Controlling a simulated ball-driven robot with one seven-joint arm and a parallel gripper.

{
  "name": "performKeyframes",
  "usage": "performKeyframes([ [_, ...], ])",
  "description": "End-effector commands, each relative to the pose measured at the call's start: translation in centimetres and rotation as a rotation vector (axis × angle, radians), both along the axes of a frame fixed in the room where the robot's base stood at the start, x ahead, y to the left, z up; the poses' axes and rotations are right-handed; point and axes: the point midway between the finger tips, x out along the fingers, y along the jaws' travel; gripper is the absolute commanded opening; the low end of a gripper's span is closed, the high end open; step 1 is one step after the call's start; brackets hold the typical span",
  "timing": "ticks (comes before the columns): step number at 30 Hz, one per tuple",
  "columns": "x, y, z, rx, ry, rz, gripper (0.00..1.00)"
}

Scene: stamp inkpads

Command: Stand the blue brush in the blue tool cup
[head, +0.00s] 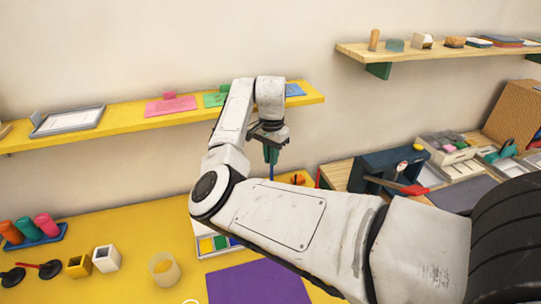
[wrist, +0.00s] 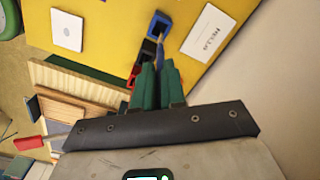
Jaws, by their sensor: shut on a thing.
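My gripper (head: 271,154) hangs above the back of the yellow table in the head view, fingers down. Its green fingers are shut on the blue brush (head: 271,172), a thin blue stick pointing down. In the wrist view the gripper (wrist: 158,72) shows the brush (wrist: 160,44) between its fingertips, reaching toward the blue tool cup (wrist: 160,20). The brush overlaps the cup's near side in that view; I cannot tell whether its tip is inside or above. My arm hides the blue cup in the head view.
A black cup (wrist: 146,49) and a red cup (wrist: 132,77) stand in line with the blue one. A white card (wrist: 208,33) lies beside them. A purple mat (head: 258,284) and a cream ring (head: 164,269) are on the table. A yellow shelf (head: 140,121) is on the wall.

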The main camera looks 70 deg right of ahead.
Motion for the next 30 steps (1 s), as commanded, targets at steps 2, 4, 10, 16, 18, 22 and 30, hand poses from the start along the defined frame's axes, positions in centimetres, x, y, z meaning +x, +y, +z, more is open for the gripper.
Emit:
performKeyframes([
  [2,0.0,0.0,-0.9,0.0,0.0,0.0,0.0],
  [4,0.0,0.0,-1.4,0.0,0.0,0.0,0.0],
  [10,0.0,0.0,-2.9,0.0,0.0,0.001,0.0],
  [16,0.0,0.0,-4.1,0.0,0.002,0.001,0.0],
  [18,0.0,0.0,-4.6,0.0,0.001,0.001,0.0],
  [22,0.0,0.0,-5.6,0.0,0.001,0.001,0.0],
  [30,0.0,0.0,-7.6,0.0,0.002,0.0,0.0],
])
